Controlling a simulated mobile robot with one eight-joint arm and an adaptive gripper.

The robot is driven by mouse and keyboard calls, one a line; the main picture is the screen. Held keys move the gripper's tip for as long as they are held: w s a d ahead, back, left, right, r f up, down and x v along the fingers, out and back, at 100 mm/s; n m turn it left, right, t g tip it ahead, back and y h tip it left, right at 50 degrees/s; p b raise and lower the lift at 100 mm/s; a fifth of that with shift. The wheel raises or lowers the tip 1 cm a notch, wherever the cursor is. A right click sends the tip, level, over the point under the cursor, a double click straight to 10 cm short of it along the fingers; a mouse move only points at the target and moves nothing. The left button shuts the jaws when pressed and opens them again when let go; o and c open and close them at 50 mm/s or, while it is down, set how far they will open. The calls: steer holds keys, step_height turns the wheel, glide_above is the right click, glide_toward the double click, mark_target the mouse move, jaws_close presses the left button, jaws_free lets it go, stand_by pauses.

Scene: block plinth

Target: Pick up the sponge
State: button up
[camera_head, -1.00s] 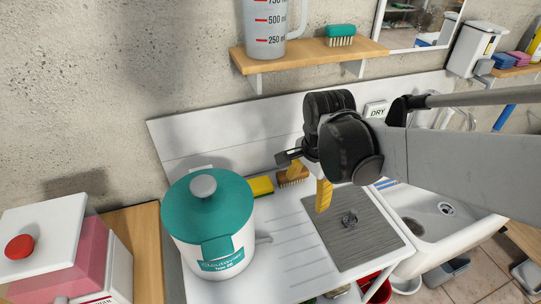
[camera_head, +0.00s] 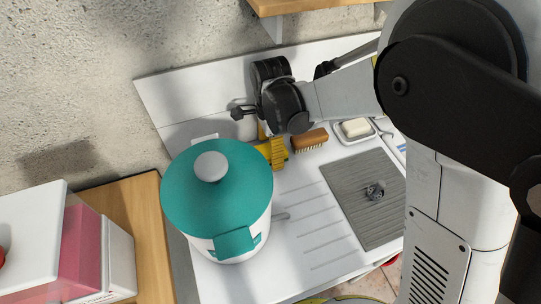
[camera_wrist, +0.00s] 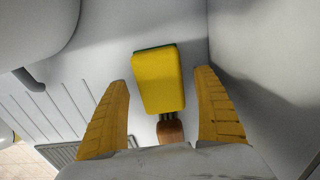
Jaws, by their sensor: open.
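The sponge (camera_wrist: 158,82) is a yellow block with a green edge. In the wrist view it lies on the white surface between my gripper's two yellow ridged fingers (camera_wrist: 161,84), with a gap on each side. My gripper is open and empty. In the head view my gripper (camera_head: 272,151) points down just right of the teal-lidded pot (camera_head: 238,195). There the sponge is largely hidden by the fingers and pot, and I cannot clearly separate it from the yellow fingers.
A wooden brush (camera_head: 310,140) lies close to the right of the gripper; its brown end (camera_wrist: 170,131) shows below the sponge. The pot (camera_wrist: 30,30) stands close on the left. A white backsplash rises behind. A grey mat (camera_head: 350,210) with a scrubber and a soap dish (camera_head: 355,130) are farther right.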

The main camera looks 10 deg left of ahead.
steer(key=shift+f, duration=0.35)
steer(key=shift+r, duration=0.1)
steer(key=c, duration=1)
steer(key=shift+c, duration=0.2)
steer(key=shift+s+r+p, duration=0.1)
steer(key=shift+r+p, duration=0.35)
step_height(320, 180, up, 7)
steer(key=p, duration=0.3)
steer(key=shift+d+f, duration=0.1)
steer(key=shift+f, duration=0.1)
steer(key=s+d+p, duration=0.1)
steer(key=s+d, duration=0.2)
steer(key=s, duration=0.2)
steer(key=s+d+p, duration=0.1)
steer(key=s+d, duration=0.2)
steer(key=s, duration=0.3)
steer(key=s+d+p, duration=0.1)
steer(key=s+d, duration=0.3)
steer(key=s, duration=0.1)
steer(key=shift+s+d+f, duration=0.1)
steer(key=shift+s+f, duration=0.15)
steer(key=shift+s, duration=0.15)
